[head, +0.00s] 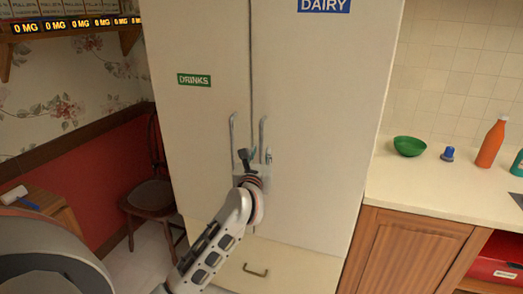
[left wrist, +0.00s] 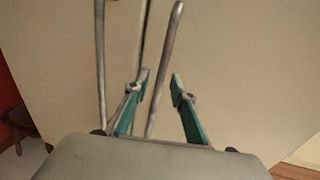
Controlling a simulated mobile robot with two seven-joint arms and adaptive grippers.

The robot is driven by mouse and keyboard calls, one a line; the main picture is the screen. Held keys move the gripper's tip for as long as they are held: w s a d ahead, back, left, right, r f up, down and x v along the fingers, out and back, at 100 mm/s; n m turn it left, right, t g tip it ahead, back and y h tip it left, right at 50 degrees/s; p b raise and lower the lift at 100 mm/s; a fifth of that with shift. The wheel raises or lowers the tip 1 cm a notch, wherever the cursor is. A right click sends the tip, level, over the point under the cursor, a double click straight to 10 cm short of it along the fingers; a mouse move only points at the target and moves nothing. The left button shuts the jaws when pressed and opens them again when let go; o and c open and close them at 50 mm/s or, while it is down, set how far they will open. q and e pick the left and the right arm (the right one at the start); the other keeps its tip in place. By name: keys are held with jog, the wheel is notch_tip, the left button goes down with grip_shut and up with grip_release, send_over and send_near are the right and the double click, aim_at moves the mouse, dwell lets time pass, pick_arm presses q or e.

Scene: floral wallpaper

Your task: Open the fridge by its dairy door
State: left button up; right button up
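The fridge has two tall cream doors. The right door (head: 320,90) has a blue DAIRY label (head: 325,5), and the left door (head: 195,50) has a green DRINKS label (head: 194,80). Both doors look shut. The dairy door's handle (head: 263,135) is a grey vertical bar beside the seam; the drinks handle (head: 232,138) is just left of it. My left gripper (head: 258,156) is in front of the handles. In the left wrist view its teal fingers (left wrist: 159,86) are apart, with the dairy handle (left wrist: 171,50) running between them. Whether they touch it cannot be told. My right gripper is out of view.
A counter (head: 430,185) at the right holds a green bowl (head: 409,146), a blue item (head: 448,154) and an orange bottle (head: 491,143). A drawer (head: 265,262) is below the doors. A dark chair (head: 150,197) stands left of the fridge.

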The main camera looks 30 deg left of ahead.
pick_arm(q)
jog(key=shift+x, duration=0.9)
grip_shut()
jog(key=shift+d, duration=0.1)
